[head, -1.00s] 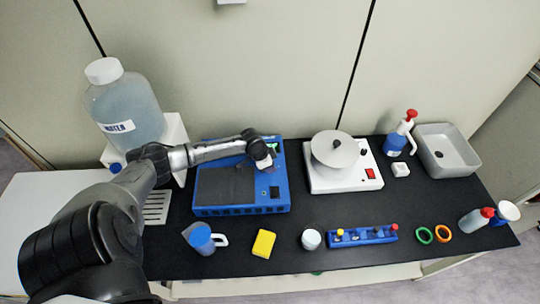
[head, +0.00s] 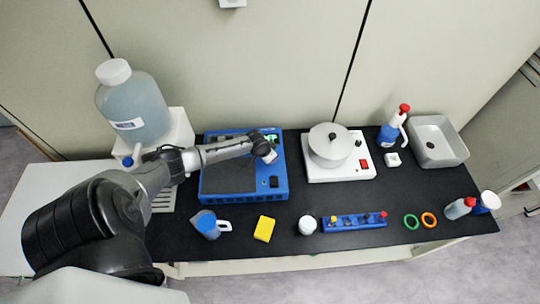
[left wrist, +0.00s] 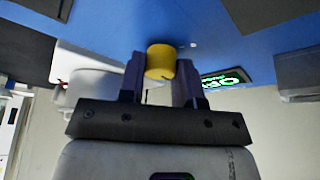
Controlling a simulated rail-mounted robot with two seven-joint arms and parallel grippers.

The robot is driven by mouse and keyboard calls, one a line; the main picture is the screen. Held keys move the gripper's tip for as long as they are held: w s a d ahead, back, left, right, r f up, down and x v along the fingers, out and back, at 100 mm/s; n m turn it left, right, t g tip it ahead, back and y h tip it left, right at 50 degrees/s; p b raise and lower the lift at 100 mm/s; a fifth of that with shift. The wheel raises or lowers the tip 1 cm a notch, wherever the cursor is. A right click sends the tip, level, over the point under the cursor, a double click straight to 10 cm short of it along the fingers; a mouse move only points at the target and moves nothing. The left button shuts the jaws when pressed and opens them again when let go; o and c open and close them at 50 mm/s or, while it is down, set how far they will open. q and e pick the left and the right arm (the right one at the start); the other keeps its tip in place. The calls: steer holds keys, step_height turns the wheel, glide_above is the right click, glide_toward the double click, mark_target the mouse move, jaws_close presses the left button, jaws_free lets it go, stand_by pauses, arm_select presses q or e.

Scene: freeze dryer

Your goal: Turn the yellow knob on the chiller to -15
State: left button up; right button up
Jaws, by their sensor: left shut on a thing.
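The blue chiller (head: 277,195) with a dark top panel stands at the centre left of the black bench. Its small green-lit display (head: 272,138) is at its back right; it also shows upside down in the left wrist view (left wrist: 222,78), and I cannot read its value surely. My left gripper (head: 270,156) is over the chiller's right side. In the left wrist view the yellow knob (left wrist: 160,62) sits between my left gripper's fingertips (left wrist: 160,75), which are shut on it. The knob's marking is not clear. In the head view the gripper hides the knob. My right gripper is not in view.
A large water bottle (head: 135,108) stands on a white block behind my left arm. A white device with a round bowl (head: 330,147) is right of the chiller.

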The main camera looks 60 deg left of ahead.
arm_select(q)
steer(key=o, duration=0.9)
steer(key=p+v, duration=0.1)
steer(key=v, duration=1.2)
steer(key=shift+s+r+p, duration=0.15)
steer(key=shift+r+p, duration=0.2)
steer(key=shift+r, duration=0.05)
